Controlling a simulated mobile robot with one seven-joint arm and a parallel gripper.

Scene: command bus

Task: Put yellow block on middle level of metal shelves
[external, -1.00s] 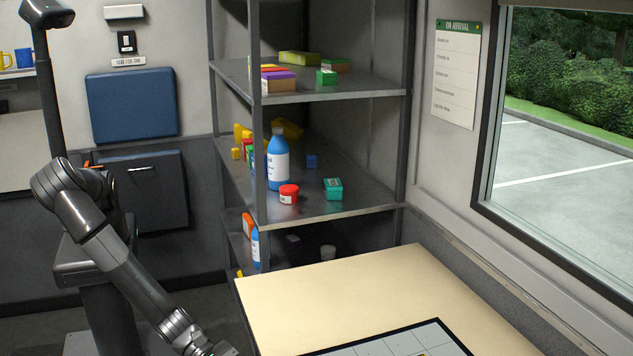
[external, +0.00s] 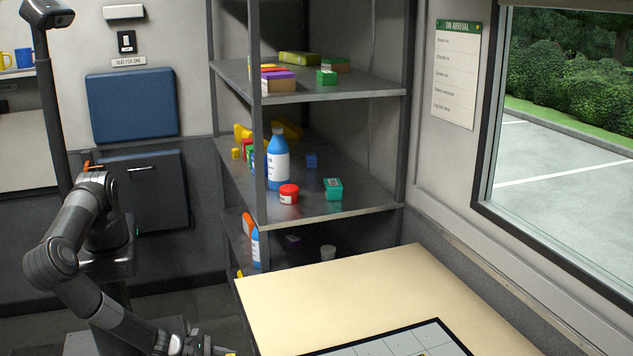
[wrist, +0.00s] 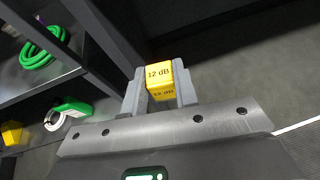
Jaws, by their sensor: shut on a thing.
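The yellow block (wrist: 160,80), marked "12 dB", is between the fingers of my gripper (wrist: 160,88) in the wrist view, and the gripper is shut on it. In the external view my gripper is at the bottom edge, left of the table, with a bit of the yellow block (external: 230,353) showing at its tip. The metal shelves (external: 330,93) stand at the back.
A beige table (external: 370,285) with a dark-framed panel (external: 400,341) is right of my gripper, in front of the shelves. A green coil (wrist: 42,48) shows in the wrist view.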

